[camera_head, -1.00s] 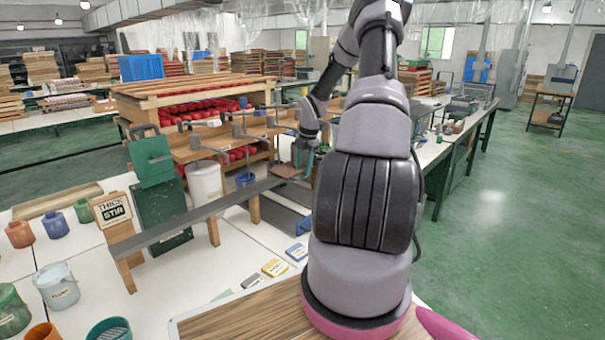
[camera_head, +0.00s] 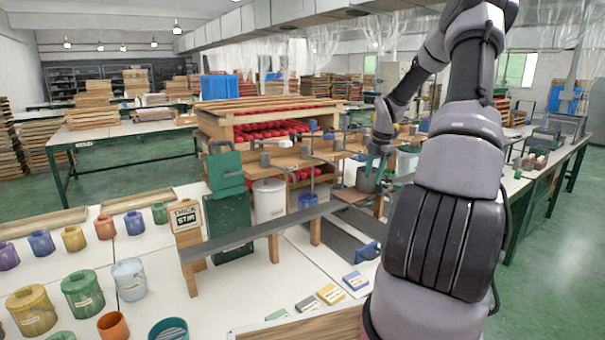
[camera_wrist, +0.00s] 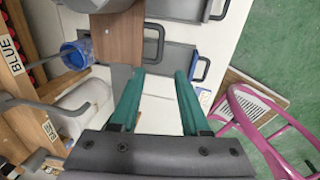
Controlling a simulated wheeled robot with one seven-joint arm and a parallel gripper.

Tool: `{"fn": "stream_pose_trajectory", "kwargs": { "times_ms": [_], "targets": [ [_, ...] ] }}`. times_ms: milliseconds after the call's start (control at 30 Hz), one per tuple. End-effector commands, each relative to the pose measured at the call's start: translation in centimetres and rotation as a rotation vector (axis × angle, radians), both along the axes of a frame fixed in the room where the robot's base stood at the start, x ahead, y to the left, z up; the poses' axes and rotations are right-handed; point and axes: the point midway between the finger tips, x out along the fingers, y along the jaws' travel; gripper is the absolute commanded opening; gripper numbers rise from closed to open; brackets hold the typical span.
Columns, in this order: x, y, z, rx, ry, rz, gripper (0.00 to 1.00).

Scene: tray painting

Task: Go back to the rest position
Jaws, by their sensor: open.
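My gripper shows in the wrist view (camera_wrist: 160,85) with two green fingers apart and nothing between them. The container seems to stand on a small brown board (camera_head: 350,195) at the end of the long grey rail. In the wrist view the brown board (camera_wrist: 118,40) lies just beyond the fingertips. Whether the fingers touch anything is not clear.
A long grey rail (camera_head: 255,232) on wooden posts crosses the white bench. A white bucket (camera_head: 269,200) and a blue pot (camera_head: 308,201) stand behind it. Several paint pots, including a green one (camera_head: 82,293), stand at left. Green floor (camera_head: 545,225) is free at right.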

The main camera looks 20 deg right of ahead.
Motion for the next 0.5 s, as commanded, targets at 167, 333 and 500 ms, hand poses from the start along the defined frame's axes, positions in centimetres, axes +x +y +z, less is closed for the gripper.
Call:
{"fn": "stream_pose_trajectory", "kwargs": {
  "times_ms": [167, 333, 500],
  "targets": [
    [-0.3, 1.0, 1.3, -0.01, 0.004, -0.046, 0.46],
    [-1.9, 5.1, 6.5, -0.036, 0.001, -0.265, 0.46],
    [-5.2, 10.2, 12.5, -0.029, -0.041, -0.59, 0.46]
  ]
}}
